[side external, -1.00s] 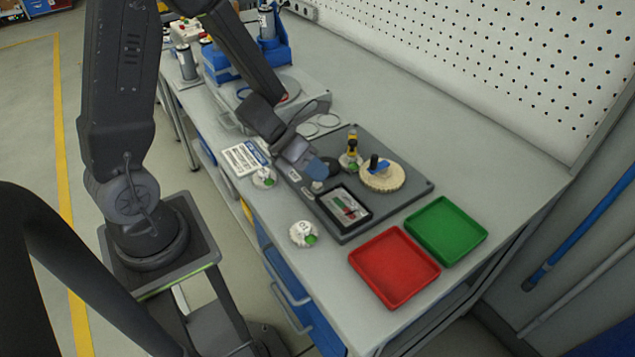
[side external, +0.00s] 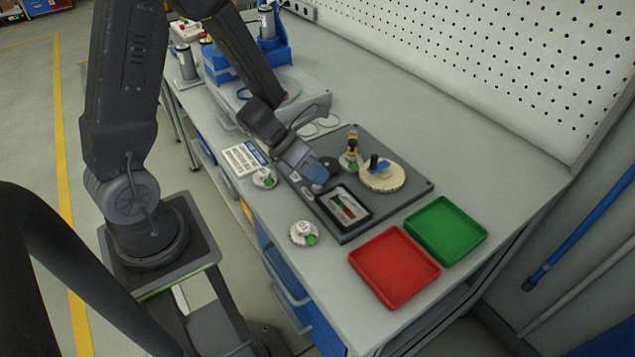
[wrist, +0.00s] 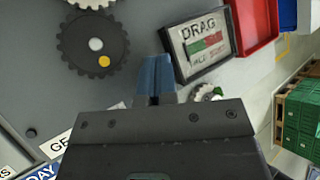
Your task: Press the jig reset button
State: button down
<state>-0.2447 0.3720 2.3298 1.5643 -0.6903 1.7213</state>
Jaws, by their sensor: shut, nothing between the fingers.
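The dark grey jig board (side external: 410,198) lies on the bench in the side view. My gripper (side external: 325,178) is low over its left part, beside the framed gauge panel (side external: 343,206). In the wrist view my blue fingertips (wrist: 155,68) are together and empty, between a dark toothed gear (wrist: 92,42) and the panel marked DRAG (wrist: 205,38). I cannot pick out the reset button for certain. A small dark round knob (wrist: 31,133) shows on the board in the wrist view. My gripper hides the board right under it, and I cannot tell whether it touches.
A pale gear disc (side external: 383,180) and a yellow-and-black upright part (side external: 352,148) stand on the board. A red tray (side external: 394,268) and a green tray (side external: 446,231) are to the right. White round parts (side external: 304,233) and a printed card (side external: 244,158) lie along the front edge.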

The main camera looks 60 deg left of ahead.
jog(key=shift+r, duration=0.9)
jog(key=shift+r, duration=2.55)
